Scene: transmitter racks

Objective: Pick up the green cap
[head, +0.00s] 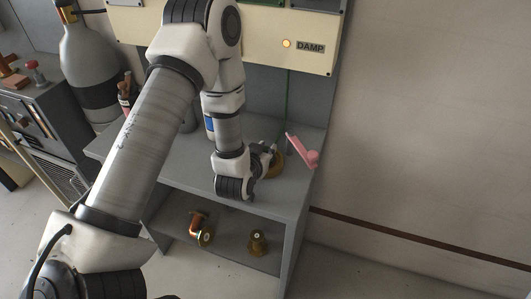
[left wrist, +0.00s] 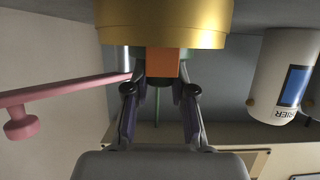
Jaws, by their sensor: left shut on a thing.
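My left gripper (head: 263,158) is over the upper shelf, partly hidden behind its own wrist. In the left wrist view its two fingers (left wrist: 160,82) are closed in on a dull green piece (left wrist: 186,70), which I take as the green cap. Only slivers of it show at the sides of an orange block (left wrist: 163,62). A gold cylinder (left wrist: 165,18) fills the top of that view. In the head view a brass-coloured round part (head: 276,165) shows beside the gripper. My right gripper is not in view.
A pink lever-like piece (head: 302,151) lies near the shelf's right edge. A white cylinder with a blue label (left wrist: 284,75) stands on the other side. The lower shelf holds a copper-and-brass fitting (head: 200,229) and a brass fitting (head: 258,243). The cream DAMP panel (head: 265,35) is above.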

